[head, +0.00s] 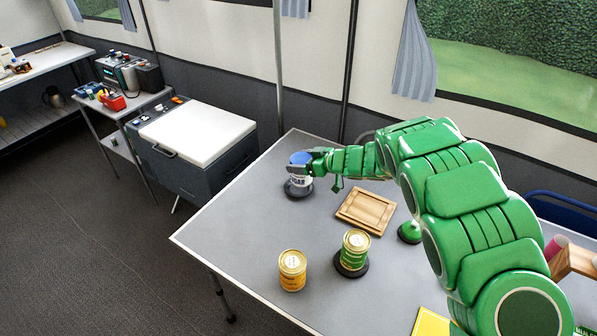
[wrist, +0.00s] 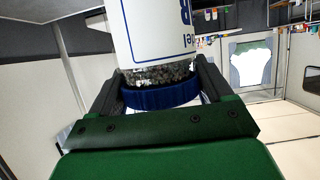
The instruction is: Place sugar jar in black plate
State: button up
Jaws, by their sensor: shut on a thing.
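The sugar jar (head: 301,158) has a blue lid and a white label with dark letters. My gripper (head: 313,163) comes from the right and is shut on the jar near its lid. A black plate (head: 294,193) lies on the table directly below the jar. The jar looks upright over the plate; I cannot tell whether its base touches it. In the wrist view the jar's white body (wrist: 155,35) and blue lid sit between the two dark fingers of my gripper (wrist: 158,88). The plate is not visible there.
The grey table (head: 240,215) also holds a wooden board (head: 366,211), a yellow can (head: 292,270) and a green can (head: 355,248) on a dark round base. A green object (head: 410,232) stands right of the board. The table's left front is clear.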

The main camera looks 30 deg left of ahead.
jog(key=w+a+f, duration=0.2)
jog(key=f, duration=0.1)
jog(key=shift+w+a, duration=0.1)
jog(key=shift+w, duration=0.1)
jog(key=shift+w+a+f, duration=0.35)
jog(key=shift+f, duration=0.2)
jog(key=shift+w+a+f, duration=0.3)
jog(key=shift+w+f, duration=0.05)
jog(key=shift+f, duration=0.2)
jog(key=shift+f, duration=0.1)
jog(key=shift+w+a+f, duration=0.1)
jog(key=shift+w+f, duration=0.05)
jog(key=shift+f, duration=0.8)
jog(key=shift+w+a+f, duration=0.1)
jog(key=shift+f, duration=0.8)
jog(key=o, duration=1.2)
jog(key=shift+f, duration=0.1)
